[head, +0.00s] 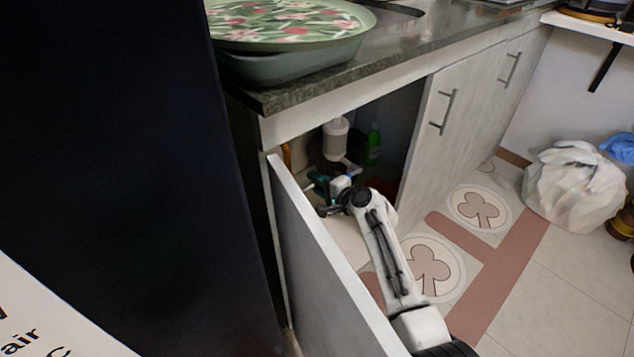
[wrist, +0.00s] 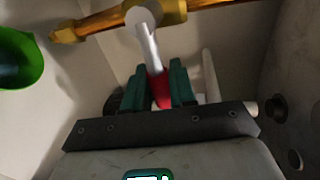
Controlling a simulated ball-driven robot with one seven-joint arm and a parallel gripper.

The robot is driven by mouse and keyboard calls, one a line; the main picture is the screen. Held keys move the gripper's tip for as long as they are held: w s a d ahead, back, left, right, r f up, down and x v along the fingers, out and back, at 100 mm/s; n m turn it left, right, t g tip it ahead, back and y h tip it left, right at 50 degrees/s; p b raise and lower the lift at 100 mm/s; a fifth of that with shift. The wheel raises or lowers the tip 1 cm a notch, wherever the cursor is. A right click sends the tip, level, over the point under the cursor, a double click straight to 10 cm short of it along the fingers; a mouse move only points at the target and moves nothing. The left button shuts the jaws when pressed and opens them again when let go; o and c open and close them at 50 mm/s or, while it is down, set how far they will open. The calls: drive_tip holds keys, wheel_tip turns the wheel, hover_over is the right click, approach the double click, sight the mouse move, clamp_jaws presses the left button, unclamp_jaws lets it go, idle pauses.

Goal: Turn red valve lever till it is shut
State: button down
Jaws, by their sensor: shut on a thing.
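The red valve lever (wrist: 160,90) shows in the wrist view between the two teal fingers of my gripper (wrist: 165,88). Its upper part is a pale metal stem running up to a round hub on a brass pipe (wrist: 95,24). My gripper is shut on the red part of the lever. In the head view my gripper (head: 318,184) is inside the open under-sink cabinet, at the end of my white arm. The lever cannot be made out there.
The open cabinet door (head: 315,265) stands close along the left of my arm. A white drain trap (head: 336,135) and a green bottle (head: 373,145) are inside the cabinet. A green round object (wrist: 18,58) is at the wrist view's left. A counter (head: 420,50) overhangs the opening.

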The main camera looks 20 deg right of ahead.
drive_tip(key=shift+s+f, duration=0.15)
drive_tip(key=shift+f, duration=0.25)
drive_tip(key=c, duration=1.3)
unclamp_jaws()
drive_tip(key=shift+d, duration=0.1)
drive_tip(key=shift+o, duration=1)
drive_tip(key=shift+r, duration=0.1)
drive_tip(key=shift+r, duration=0.1)
drive_tip(key=p+v, duration=0.4)
drive_tip(key=v, duration=0.6)
drive_tip(key=shift+s+d+r, duration=0.1)
drive_tip(key=shift+s, duration=0.2)
